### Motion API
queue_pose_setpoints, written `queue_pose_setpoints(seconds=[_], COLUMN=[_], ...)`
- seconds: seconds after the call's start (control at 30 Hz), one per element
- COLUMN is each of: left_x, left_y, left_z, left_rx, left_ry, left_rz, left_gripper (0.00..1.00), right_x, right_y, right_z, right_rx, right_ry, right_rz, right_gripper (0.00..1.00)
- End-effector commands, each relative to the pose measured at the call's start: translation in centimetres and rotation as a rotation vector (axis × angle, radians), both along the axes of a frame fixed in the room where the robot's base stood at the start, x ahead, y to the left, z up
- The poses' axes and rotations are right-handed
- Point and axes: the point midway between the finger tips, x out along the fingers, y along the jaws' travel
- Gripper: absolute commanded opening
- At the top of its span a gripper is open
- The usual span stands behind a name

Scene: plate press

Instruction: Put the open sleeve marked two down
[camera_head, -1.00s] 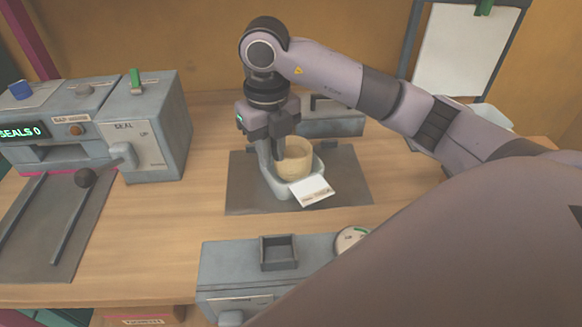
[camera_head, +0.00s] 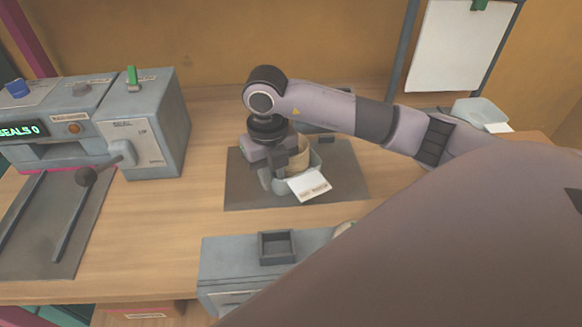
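A pale grey open holder (camera_head: 266,182) stands on the dark mat. It has a cream round piece (camera_head: 302,160) inside and a white card (camera_head: 309,184) with small print at its front. I cannot read a number on it, so I cannot tell whether this is the sleeve marked two. My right gripper (camera_head: 285,168) is low over the holder's left side, with its fingers at the wall and the cream piece. The fingers partly hide the holder, and I cannot tell whether they are closed on it. My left gripper is not in view.
A similar grey holder (camera_head: 478,113) with a white card stands at the back right. The grey sealing machine (camera_head: 150,140) with a lever and display stands left. A grey box (camera_head: 225,260) with a square socket is at the front. The dark mat (camera_head: 345,180) has bare room right.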

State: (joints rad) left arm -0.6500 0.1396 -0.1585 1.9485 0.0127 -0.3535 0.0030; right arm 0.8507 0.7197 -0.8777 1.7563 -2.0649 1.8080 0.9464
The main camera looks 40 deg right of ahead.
Motion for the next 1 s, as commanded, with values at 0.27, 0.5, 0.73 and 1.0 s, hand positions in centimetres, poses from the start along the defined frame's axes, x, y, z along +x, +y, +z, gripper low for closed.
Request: queue_pose_setpoints(seconds=[0.27, 0.5, 0.73, 1.0], left_x=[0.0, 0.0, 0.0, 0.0], left_y=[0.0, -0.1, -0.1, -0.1], left_z=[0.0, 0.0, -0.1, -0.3], left_rx=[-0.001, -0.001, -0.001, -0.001], left_ry=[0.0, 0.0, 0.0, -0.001], left_rz=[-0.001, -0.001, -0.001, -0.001], left_gripper=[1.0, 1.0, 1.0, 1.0], right_x=[0.0, 0.0, 0.1, 0.2], right_y=[0.0, 0.0, 0.0, 0.0], right_z=[0.1, 0.2, 2.2, 8.8], right_rx=[0.0, 0.001, 0.001, 0.001], right_ry=[-0.001, -0.001, -0.005, -0.01], right_rz=[0.001, 0.001, 0.001, 0.001], right_gripper=[0.0, 0.0, 0.0, 0.0])
